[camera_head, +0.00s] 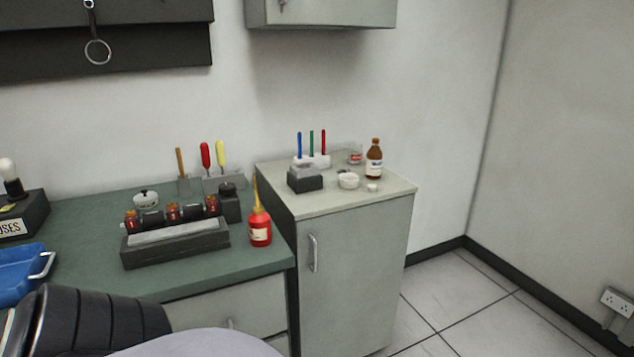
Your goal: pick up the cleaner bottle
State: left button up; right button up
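A brown bottle (374,160) with a brown cap and a pale label stands upright at the back right of the light cabinet top (386,196). It looks most like the cleaner bottle, but its label is too small to read. A red bottle (260,228) with a yellow spout stands upright on the green bench top (262,259), near its right edge. Neither of my grippers shows in this view, and nothing touches either bottle.
A wall cabinet (322,13) hangs above. Floor (455,300) at right is clear.

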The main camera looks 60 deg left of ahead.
aim_at(374, 160)
jog(key=u, duration=1.6)
jog(key=i+l, duration=0.4)
jog(key=i, duration=0.15)
jog(key=i+l, duration=0.4)
jog(key=i, duration=0.2)
jog(key=u, duration=0.05)
